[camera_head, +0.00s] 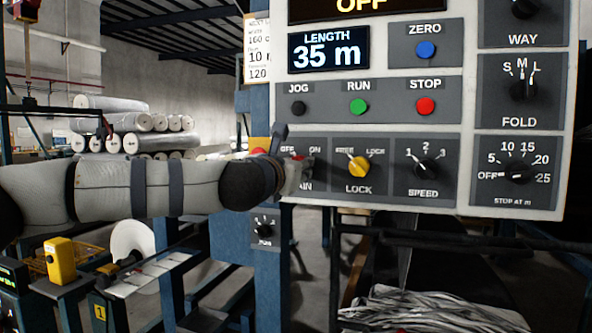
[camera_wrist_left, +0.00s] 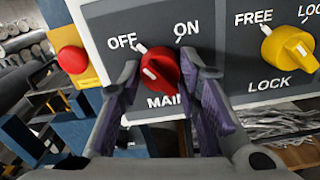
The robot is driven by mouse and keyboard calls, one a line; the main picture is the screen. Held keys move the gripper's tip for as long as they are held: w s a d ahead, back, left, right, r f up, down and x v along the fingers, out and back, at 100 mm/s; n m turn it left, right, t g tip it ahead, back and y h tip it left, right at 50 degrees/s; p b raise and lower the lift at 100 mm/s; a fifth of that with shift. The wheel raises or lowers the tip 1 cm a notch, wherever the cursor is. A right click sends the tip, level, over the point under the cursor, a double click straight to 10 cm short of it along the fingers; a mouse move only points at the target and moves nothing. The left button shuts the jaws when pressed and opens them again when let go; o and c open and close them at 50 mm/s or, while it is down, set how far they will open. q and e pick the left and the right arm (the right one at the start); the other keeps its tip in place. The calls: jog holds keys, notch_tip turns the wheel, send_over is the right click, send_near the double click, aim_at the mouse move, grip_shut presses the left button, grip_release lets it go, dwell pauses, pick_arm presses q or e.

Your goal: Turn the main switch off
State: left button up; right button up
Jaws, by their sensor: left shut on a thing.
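The red main switch knob (camera_wrist_left: 162,70) sits between the OFF and ON labels in the left wrist view, with MAIN printed below it. A white mark on the knob is on its left part, on the OFF side. My left gripper (camera_wrist_left: 172,80) is shut on the knob, with one finger on each side. In the head view my left gripper (camera_head: 292,165) reaches the lower left of the control panel (camera_head: 440,120) and hides most of the knob. A large display at the top of the panel reads OFF. My right gripper is not in view.
The yellow LOCK knob (camera_head: 360,166) is just right of the main switch, then the SPEED knob (camera_head: 427,167). A red button on yellow (camera_wrist_left: 72,60) is to the left. JOG, RUN and STOP buttons are above. White rolls (camera_head: 150,130) lie in the background.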

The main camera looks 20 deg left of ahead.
pick_arm(q)
jog(key=shift+n, duration=1.1)
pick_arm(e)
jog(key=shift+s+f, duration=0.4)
pick_arm(q)
jog(key=shift+b, duration=0.3)
jog(key=shift+r, duration=0.1)
jog(key=o, duration=1.2)
jog(key=shift+c, duration=0.2)
jog(key=s, duration=1.2)
jog(key=shift+a, duration=0.25)
